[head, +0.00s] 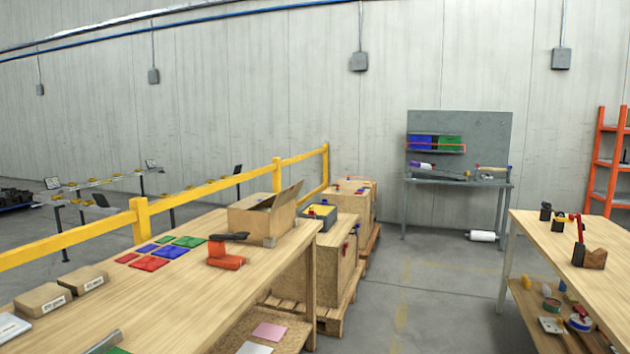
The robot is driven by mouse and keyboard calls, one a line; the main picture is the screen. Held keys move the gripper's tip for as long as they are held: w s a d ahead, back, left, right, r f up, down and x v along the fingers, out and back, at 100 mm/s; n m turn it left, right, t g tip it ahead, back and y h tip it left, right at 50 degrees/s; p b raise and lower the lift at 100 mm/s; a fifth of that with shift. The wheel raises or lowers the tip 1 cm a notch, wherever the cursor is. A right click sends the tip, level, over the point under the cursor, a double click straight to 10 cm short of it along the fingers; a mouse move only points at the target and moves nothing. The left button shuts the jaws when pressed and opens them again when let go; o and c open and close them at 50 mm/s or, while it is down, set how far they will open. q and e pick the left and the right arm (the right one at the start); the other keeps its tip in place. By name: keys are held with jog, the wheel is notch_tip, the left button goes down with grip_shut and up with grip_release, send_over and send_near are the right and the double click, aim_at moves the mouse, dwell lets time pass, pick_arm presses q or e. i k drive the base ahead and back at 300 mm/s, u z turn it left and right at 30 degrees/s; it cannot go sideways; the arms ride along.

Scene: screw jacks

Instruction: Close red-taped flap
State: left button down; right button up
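An open cardboard box (264,221) stands at the far right end of the wooden table on the left. One flap (287,195) on its right side stands up at a slant. Another flap (250,204) lies low along its left part. I cannot make out red tape on any flap from here. The inside of the box is mostly hidden. Neither of my grippers is in view.
The left table (190,290) holds an orange tape dispenser (226,256), coloured cards (150,263) and small cartons (43,299). A yellow railing (140,219) runs behind it. Crates (335,258) stand beyond the box. Grey floor (430,290) lies open between the left and right tables.

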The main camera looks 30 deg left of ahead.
aim_at(285, 196)
jog(key=i, duration=1.1)
jog(key=u, duration=1)
jog(key=i, duration=1.6)
jog(key=u, duration=0.25)
